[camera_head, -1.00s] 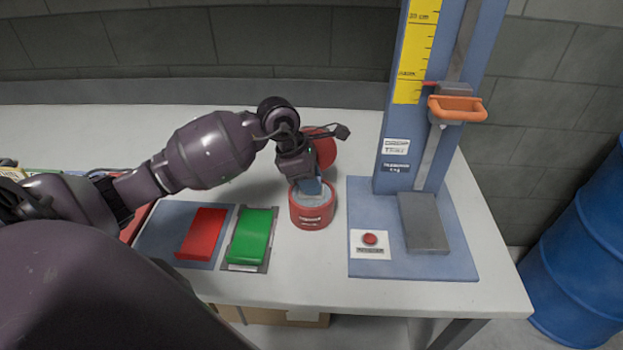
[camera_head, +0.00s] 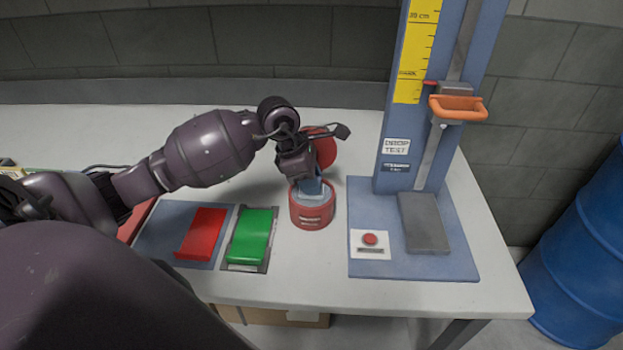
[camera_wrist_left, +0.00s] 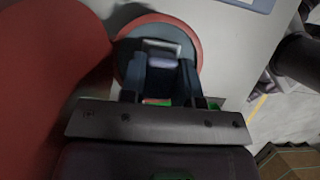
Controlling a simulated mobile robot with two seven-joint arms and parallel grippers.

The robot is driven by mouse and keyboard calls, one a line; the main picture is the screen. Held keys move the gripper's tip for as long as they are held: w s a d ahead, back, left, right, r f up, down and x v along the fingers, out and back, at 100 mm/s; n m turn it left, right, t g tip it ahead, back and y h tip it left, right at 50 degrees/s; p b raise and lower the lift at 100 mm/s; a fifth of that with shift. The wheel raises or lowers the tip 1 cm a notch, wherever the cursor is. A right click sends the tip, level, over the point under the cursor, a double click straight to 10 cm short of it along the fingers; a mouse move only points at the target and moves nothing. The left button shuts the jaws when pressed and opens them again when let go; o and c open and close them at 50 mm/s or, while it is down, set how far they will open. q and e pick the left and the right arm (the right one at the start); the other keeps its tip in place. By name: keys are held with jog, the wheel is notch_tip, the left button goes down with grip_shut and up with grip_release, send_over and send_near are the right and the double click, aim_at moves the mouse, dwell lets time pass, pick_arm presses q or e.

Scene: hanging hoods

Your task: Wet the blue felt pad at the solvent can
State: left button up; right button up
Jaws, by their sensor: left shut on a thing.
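The solvent can (camera_head: 312,216) is a short red round tin on the table, open at the top with a grey-blue inside. My left gripper (camera_head: 309,183) points down into its mouth and is shut on the blue felt pad (camera_wrist_left: 163,61). In the left wrist view the pad shows as a small pale bluish piece between the dark fingers (camera_wrist_left: 161,80), over the round can mouth (camera_wrist_left: 124,52). Whether the pad touches the can's inside is hidden. The red lid (camera_head: 327,150) stands raised behind the gripper. My right gripper is not in view.
Left of the can are a red block (camera_head: 202,233) and a green block (camera_head: 251,236) on flat plates. A blue barrel (camera_head: 585,265) stands beyond the table.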

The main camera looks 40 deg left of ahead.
aim_at(320, 179)
pick_arm(q)
jog(key=shift+f, duration=0.1)
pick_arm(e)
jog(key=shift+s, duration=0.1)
pick_arm(q)
jog(key=shift+r, duration=0.2)
jog(key=shift+r+p, duration=0.55)
jog(key=shift+r, duration=0.35)
jog(key=shift+r+p, duration=0.6)
jog(key=shift+r, duration=1.25)
jog(key=shift+r+p, duration=0.5)
jog(key=shift+r, duration=0.05)
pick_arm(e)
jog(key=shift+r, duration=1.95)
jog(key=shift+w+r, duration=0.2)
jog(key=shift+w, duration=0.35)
